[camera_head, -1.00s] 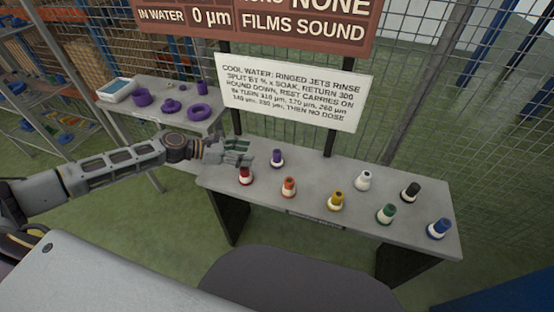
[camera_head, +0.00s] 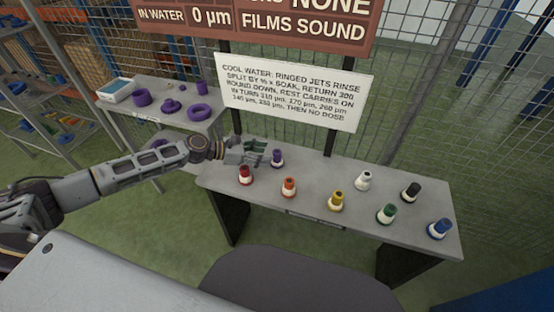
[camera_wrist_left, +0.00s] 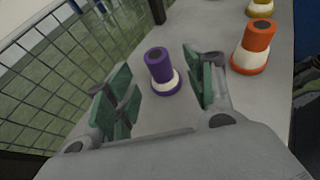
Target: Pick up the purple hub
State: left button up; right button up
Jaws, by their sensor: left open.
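The purple hub (camera_head: 277,157) stands upright on the grey table (camera_head: 321,179), near its back left, with a white ring round its base. My left gripper (camera_head: 258,149) is open just to the left of the hub. In the left wrist view the purple hub (camera_wrist_left: 159,68) stands ahead between the open green-padded fingers (camera_wrist_left: 160,95), closer to the right finger. The gripper is empty and I see no contact with the hub. My right gripper is not in view.
A red hub (camera_head: 245,174) and an orange hub (camera_head: 289,187) stand near the purple one. Yellow, white, green, black and blue hubs stand further right. A side table (camera_head: 135,119) with purple parts is at the left. A sign (camera_head: 293,92) and wire fence rise behind.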

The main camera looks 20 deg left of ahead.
aim_at(276, 151)
pick_arm(q)
jog(key=shift+w+d+f, duration=0.2)
jog(key=shift+w+d, duration=0.05)
jog(key=shift+d, duration=0.15)
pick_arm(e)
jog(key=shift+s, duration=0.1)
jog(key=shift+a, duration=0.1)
pick_arm(q)
jog(key=shift+w+d+f, duration=0.15)
jog(key=shift+w+d, duration=0.25)
jog(key=shift+d, duration=0.05)
jog(key=shift+x, duration=1.7)
jog(key=shift+w+d, duration=0.2)
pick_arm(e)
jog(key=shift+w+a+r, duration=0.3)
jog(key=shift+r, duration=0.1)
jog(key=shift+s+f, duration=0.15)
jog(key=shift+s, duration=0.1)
pick_arm(q)
jog(key=c, duration=0.7)
grip_shut()
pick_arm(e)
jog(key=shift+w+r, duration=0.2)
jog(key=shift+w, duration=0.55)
